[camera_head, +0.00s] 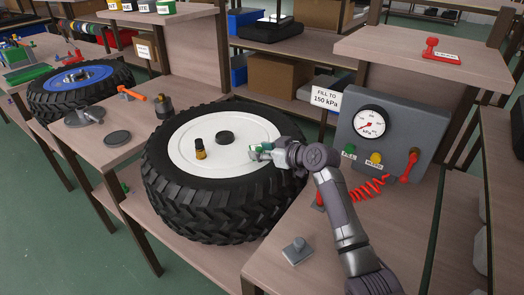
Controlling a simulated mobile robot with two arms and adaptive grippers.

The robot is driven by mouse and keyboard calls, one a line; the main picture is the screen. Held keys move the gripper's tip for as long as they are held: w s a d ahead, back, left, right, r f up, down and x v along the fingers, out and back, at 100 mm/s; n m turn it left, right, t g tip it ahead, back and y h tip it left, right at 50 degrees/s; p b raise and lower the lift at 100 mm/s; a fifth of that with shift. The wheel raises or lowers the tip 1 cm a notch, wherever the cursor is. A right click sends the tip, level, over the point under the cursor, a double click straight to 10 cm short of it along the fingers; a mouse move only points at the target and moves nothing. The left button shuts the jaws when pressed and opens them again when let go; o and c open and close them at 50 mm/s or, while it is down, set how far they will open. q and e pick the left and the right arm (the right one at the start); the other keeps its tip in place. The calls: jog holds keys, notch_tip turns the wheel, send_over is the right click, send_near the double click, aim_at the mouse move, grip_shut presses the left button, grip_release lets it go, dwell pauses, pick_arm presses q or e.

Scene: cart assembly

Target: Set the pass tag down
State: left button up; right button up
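My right gripper (257,152) reaches in from the lower right and is over the right part of a wheel's white hub (185,148). A small green piece, which looks like the pass tag (265,147), shows between its fingers, and they appear closed on it. Most of the tag is hidden by the fingers, and I cannot tell whether it touches the hub. The big black tyre (190,212) lies flat on the bench. My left gripper is not in view.
A gauge panel (385,135) with a red coiled hose (369,188) stands at the right.

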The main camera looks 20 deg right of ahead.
aim_at(262, 151)
jog(key=shift+s+a+f+g, duration=0.1)
jog(key=shift+f+g, duration=0.05)
jog(key=shift+f, duration=0.25)
jog(key=shift+s+a+f+g, duration=0.1)
jog(key=shift+f+g, duration=0.05)
jog(key=shift+f, duration=0.25)
jog(key=shift+r+p, duration=0.35)
jog(key=p+v, duration=0.3)
jog(key=v, duration=0.1)
jog(key=shift+w+d+r, duration=0.2)
jog(key=shift+r, duration=0.2)
jog(key=p+v, duration=0.3)
jog(key=v, duration=0.3)
jog(key=shift+s+d+r, duration=0.1)
jog(key=shift+s, duration=0.15)
jog(key=shift+s+d+r, duration=0.25)
jog(key=shift+s+d, duration=0.05)
jog(key=shift+s, duration=0.3)
jog(key=shift+w+p, duration=0.1)
jog(key=shift+p, duration=0.2)
